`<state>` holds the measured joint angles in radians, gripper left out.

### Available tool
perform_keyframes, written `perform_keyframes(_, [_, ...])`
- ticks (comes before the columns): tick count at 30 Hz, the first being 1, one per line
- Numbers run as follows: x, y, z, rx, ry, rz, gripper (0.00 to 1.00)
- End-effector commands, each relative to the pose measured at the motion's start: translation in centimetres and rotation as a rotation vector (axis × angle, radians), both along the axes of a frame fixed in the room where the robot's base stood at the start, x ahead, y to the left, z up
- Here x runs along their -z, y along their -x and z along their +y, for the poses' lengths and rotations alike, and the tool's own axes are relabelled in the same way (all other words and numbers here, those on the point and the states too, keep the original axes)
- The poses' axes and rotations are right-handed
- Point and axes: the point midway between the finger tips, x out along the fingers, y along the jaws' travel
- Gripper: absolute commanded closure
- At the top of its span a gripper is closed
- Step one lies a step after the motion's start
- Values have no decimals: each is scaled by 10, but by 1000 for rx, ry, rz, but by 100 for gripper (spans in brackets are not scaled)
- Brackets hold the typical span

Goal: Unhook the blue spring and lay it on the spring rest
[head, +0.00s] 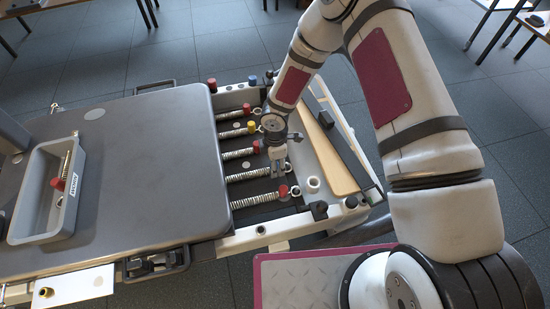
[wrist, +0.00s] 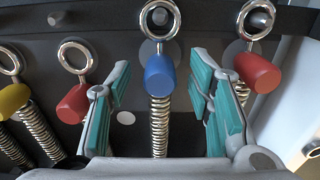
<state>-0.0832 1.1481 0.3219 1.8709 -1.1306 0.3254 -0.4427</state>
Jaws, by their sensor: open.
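The blue spring (wrist: 159,78) is in the middle of the wrist view, with a blue handle, a steel coil below it and a metal ring above. The ring is around a peg on the dark bar. My gripper (head: 280,167) is open, with one teal-padded finger on each side of the blue handle and gaps between. In the head view the spring's coil (head: 248,174) shows, but my gripper hides its handle. A grey tray (head: 76,205) lies on the carriage at left; its label is too small to read, and I cannot tell whether it is the spring rest.
A red-handled spring (wrist: 257,72) is close to the right finger. Another red spring (wrist: 75,103) and a yellow one (wrist: 13,98) are to the left. A red-handled spring (head: 59,182) lies in the tray. The carriage top (head: 150,150) is mostly clear.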

Motion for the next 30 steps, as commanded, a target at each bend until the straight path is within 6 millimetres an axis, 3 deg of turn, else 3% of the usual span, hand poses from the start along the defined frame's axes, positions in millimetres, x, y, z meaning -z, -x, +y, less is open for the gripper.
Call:
perform_keyframes(12, [8,0,0,1,-1,0,53])
perform_keyframes(19, [8,0,0,1,-1,0,100])
perform_keyframes(21, [8,0,0,1,-1,0,100])
perform_keyframes(22, [8,0,0,1,-1,-1,81])
perform_keyframes(24, [8,0,0,1,-1,-1,97])
perform_keyframes(25, [8,0,0,1,-1,-1,100])
perform_keyframes(30, [8,0,0,1,-1,0,100])
